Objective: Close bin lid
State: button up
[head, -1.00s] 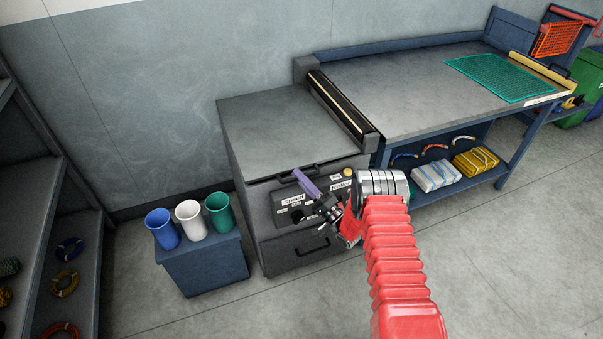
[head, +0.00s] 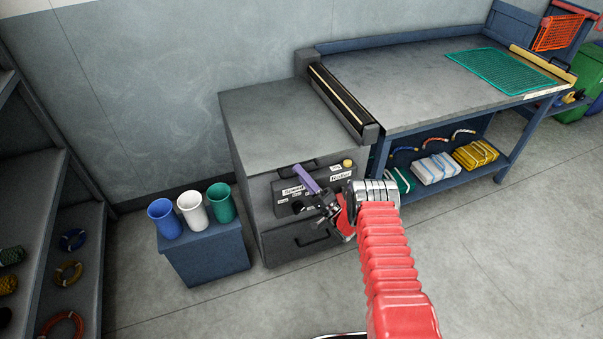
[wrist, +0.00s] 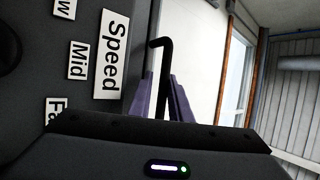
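A green bin (head: 580,98) stands at the far right edge in the head view, partly cut off; its lid's position cannot be told. My gripper (head: 303,172) is far from it, in front of the grey cabinet (head: 280,125). Its purple fingers (wrist: 163,100) are apart in the wrist view. A bent black bar handle (wrist: 165,65) runs between them, with a light gap on its left side. Contact on the right side is unclear. The black handle (head: 296,166) sits at the top of the cabinet's labelled front.
Three cups (head: 191,210) stand on a low blue box (head: 207,258) left of the cabinet. A workbench (head: 430,90) adjoins it on the right, with wrapped packs (head: 474,154) on its lower shelf. A shelf rack (head: 40,220) is at left. The floor at right is clear.

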jog(key=o, duration=0.4)
jog(key=shift+s+f, duration=0.1)
jog(key=shift+f, duration=0.6)
jog(key=v, duration=1.3)
jog(key=shift+s+d, duration=0.25)
jog(key=shift+r, duration=0.1)
